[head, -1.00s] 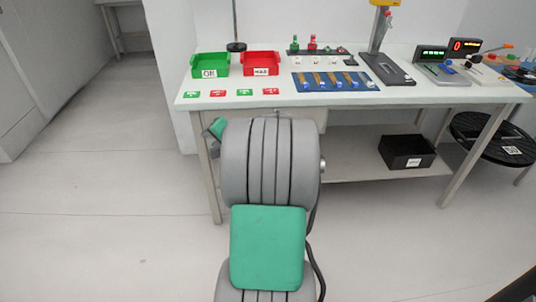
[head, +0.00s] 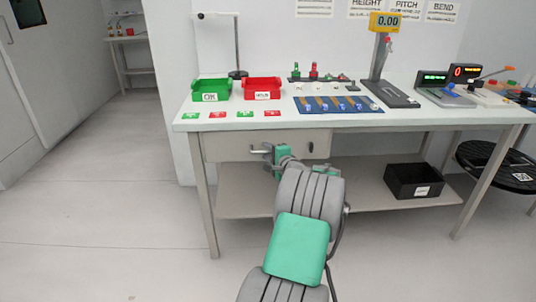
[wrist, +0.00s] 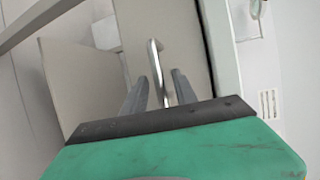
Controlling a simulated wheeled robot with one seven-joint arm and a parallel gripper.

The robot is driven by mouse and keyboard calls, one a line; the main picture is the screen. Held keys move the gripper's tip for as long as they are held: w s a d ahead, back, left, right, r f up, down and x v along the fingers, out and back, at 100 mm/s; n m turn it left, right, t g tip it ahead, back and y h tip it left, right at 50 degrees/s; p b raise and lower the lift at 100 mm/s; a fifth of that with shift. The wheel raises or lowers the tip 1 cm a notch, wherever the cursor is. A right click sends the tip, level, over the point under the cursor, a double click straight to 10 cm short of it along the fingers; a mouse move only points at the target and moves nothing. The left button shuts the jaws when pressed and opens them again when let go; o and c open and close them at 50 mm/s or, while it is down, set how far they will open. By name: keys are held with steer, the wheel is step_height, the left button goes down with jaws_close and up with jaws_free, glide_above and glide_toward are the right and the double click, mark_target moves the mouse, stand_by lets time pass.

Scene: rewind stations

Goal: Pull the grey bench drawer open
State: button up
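The grey bench drawer (head: 228,146) is under the left part of the white worktop and looks shut. A bar handle (head: 259,151) sticks out from its front. My gripper (head: 268,154) is at this handle, in front of the drawer. In the wrist view the drawer front (wrist: 187,50) is ahead, with the metal handle (wrist: 155,58) running between the two dark fingers of my gripper (wrist: 160,80). The fingers stand apart with gaps beside the bar, so my gripper is open around the handle. The arm hides part of the drawer's lower right.
The bench worktop (head: 437,118) carries a green bin (head: 211,97), a red bin (head: 262,95) and a blue board (head: 338,111). A black box (head: 412,181) stands on the lower shelf (head: 355,203). A black round stool (head: 490,165) is at right. The floor at left is clear.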

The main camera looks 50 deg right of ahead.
jaws_close()
stand_by(1.4)
